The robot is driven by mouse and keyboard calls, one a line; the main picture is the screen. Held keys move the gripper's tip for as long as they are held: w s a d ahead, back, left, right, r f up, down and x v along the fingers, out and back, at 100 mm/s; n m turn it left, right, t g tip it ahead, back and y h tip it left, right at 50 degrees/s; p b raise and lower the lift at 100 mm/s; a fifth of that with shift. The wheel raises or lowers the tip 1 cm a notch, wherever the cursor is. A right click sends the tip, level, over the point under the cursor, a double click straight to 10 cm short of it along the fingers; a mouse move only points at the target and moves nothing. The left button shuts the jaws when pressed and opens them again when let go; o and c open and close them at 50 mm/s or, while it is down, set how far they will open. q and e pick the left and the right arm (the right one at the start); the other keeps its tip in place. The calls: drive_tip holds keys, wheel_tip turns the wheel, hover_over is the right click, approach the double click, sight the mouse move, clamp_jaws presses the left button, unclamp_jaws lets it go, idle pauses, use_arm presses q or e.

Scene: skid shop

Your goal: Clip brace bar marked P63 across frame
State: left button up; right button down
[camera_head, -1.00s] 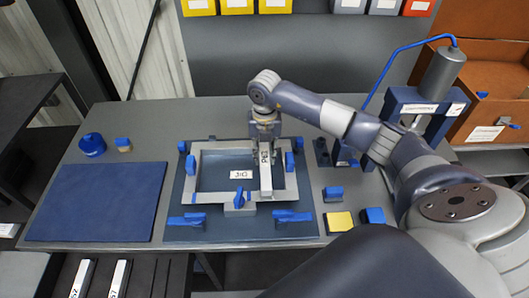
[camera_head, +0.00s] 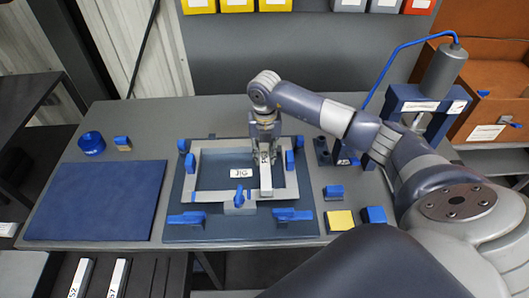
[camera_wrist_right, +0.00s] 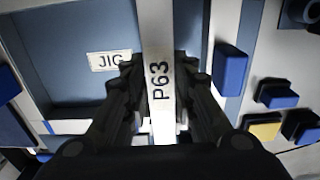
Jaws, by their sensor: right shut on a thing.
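The pale brace bar (camera_head: 266,182) lies front to back across the right part of the grey rectangular frame (camera_head: 212,196) in the jig (camera_head: 174,212). The wrist view shows the bar (camera_wrist_right: 158,30) with its P63 mark readable. My right gripper (camera_head: 265,156) is shut on the bar, its dark fingers (camera_wrist_right: 160,95) on both sides of it. Whether the bar touches the frame is hard to tell. Blue clamps stand around the frame, among them one at the front middle (camera_head: 239,196) and one at the right (camera_head: 290,161). My left gripper is not in view.
A blue mat (camera_head: 95,201) covers the table's left side. A press (camera_head: 425,102) stands at the back right. Blue blocks (camera_head: 333,192) and a yellow pad (camera_head: 340,220) lie right of the jig. More marked bars (camera_head: 118,278) lie in a rack below the front edge.

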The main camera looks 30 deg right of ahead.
drive_tip(key=shift+f+b, duration=0.4)
drive_tip(key=shift+f, duration=0.2)
idle(0.5)
drive_tip(key=c, duration=0.8)
unclamp_jaws()
drive_tip(key=shift+c, duration=0.2)
drive_tip(key=shift+r+p, duration=2.45)
drive_tip(key=shift+r, duration=1.05)
